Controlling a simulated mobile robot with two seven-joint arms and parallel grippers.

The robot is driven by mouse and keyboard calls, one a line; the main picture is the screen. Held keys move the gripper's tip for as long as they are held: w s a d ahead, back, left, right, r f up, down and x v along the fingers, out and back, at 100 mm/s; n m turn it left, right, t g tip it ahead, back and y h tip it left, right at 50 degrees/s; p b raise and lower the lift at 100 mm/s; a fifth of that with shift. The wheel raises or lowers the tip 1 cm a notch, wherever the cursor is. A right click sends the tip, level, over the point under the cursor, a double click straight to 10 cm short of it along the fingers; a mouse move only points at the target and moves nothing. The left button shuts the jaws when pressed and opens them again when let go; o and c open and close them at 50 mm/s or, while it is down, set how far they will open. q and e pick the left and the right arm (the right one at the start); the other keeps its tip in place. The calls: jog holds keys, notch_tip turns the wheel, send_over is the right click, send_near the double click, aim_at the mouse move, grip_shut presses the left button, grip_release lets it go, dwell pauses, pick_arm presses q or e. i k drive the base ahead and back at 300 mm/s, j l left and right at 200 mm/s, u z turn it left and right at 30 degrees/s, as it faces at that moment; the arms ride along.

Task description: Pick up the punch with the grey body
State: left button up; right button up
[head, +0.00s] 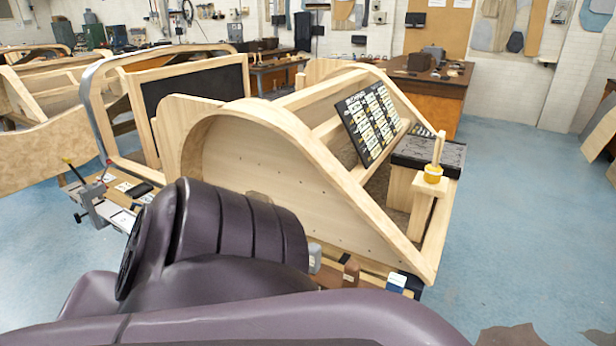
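My dark purple arm fills the lower middle of the head view and hides part of the bench to the right of this tool. Neither of my grippers shows.
A large curved wooden bodyframe (270,150) stands in the middle. A dark panel of small labelled items (371,122) leans on it. A yellow-based tool with a wooden handle (433,173) stands on a post at its right. Blue floor (530,200) is clear at the right.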

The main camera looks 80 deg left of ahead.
aim_at(314, 249)
jog(key=u, duration=1.4)
